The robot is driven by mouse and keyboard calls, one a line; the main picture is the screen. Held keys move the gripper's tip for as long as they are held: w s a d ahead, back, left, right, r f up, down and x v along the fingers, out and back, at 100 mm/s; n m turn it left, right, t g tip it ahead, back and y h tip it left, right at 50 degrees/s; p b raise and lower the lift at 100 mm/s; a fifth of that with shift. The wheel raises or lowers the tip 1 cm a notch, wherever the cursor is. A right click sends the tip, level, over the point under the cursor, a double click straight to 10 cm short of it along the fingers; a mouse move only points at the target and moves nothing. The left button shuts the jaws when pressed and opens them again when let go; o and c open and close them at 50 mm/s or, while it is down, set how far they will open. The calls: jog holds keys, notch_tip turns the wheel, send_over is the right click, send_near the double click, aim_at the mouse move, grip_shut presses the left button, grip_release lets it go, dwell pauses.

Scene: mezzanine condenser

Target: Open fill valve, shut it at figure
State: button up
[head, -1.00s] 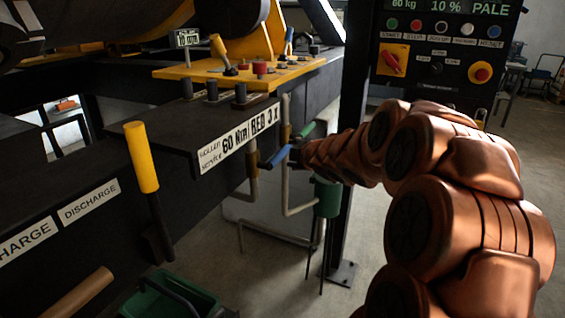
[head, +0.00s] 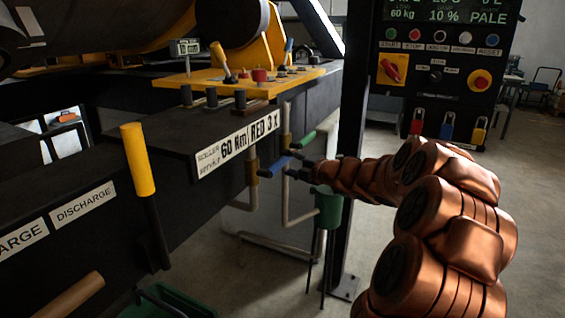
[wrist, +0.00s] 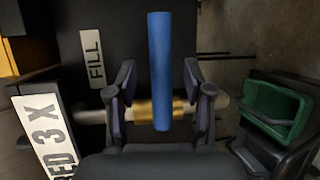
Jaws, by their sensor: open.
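The fill valve's blue lever (head: 272,167) sits on a pipe under the front beam, below the "60 Nm RED 3 X" plate. In the wrist view the blue lever (wrist: 160,60) stands upright in the picture, with a brass valve body (wrist: 150,110) behind its lower end and a "FILL" label (wrist: 92,58) to its left. My gripper (head: 294,167) is at the lever from the right. Its fingers are open, one on each side of the lever, with gaps showing. The console display (head: 447,12) reads 60 kg, 10 % and PALE; its top line is cut off.
A green lever (head: 302,138) is close above my gripper. A dark post (head: 350,150) stands just right of the pipes. A green container (head: 328,203) is below; a green bin (wrist: 275,108) shows in the wrist view. A yellow-handled lever (head: 139,160) is at left.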

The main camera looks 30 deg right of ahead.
aim_at(285, 162)
jog(key=shift+x, duration=1.85)
grip_shut()
